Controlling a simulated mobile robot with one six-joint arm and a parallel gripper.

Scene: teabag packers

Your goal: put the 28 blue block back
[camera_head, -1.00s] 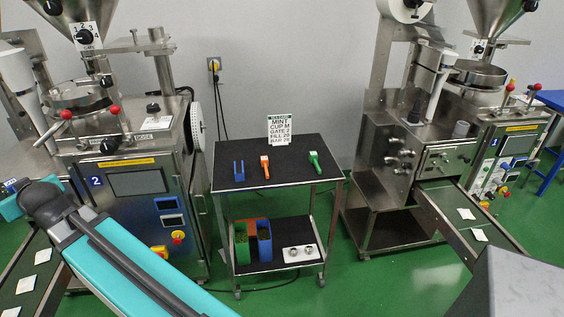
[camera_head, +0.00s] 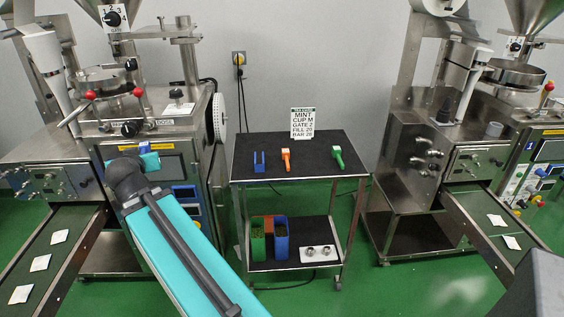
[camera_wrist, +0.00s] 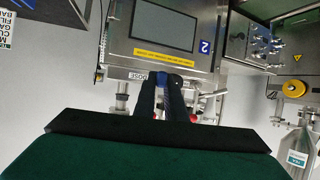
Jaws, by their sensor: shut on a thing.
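My gripper (camera_head: 146,156) is in front of the left machine's panel in the head view, at the end of my teal arm. In the wrist view my gripper's two dark fingers (camera_wrist: 163,90) are shut on a small blue piece (camera_wrist: 163,96), likely the blue block; the fingers hide most of it, and no number on it is readable. A bit of blue (camera_head: 143,146) also shows at the gripper in the head view. A blue two-pronged piece (camera_head: 259,168) stands on the left of the trolley's black top (camera_head: 310,170).
An orange tool (camera_head: 285,160) and a green tool (camera_head: 338,160) lie on the trolley top, with a sign (camera_head: 303,123) behind. Bins (camera_head: 281,240) and a white plate (camera_head: 318,253) are on its lower shelf. Machines flank the trolley; green floor (camera_head: 330,300) in front is clear.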

